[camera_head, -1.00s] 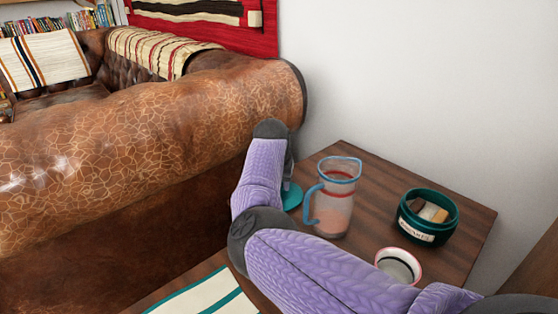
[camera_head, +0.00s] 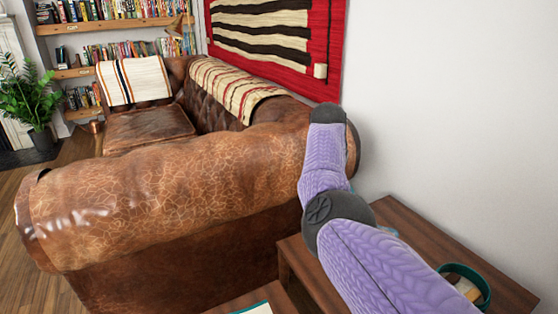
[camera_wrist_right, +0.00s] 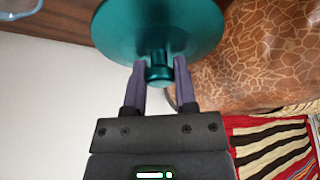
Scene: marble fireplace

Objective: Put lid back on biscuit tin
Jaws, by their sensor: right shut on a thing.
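The teal lid (camera_wrist_right: 158,28) is held in my right gripper (camera_wrist_right: 159,80). In the right wrist view the two fingers are shut on the round knob at its middle. In the head view my own right arm hides the gripper and the lid. The dark green biscuit tin (camera_head: 484,285) stands uncovered on the wooden side table at the lower right of the head view, with light biscuits visible inside. My forearm partly covers the tin. My left gripper is not in view.
The side table (camera_head: 425,232) stands against the white wall. A large brown leather sofa (camera_head: 170,200) is beside it on the left. A clear jug with a blue rim (camera_wrist_right: 18,9) shows at the corner of the right wrist view. A striped hanging is above.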

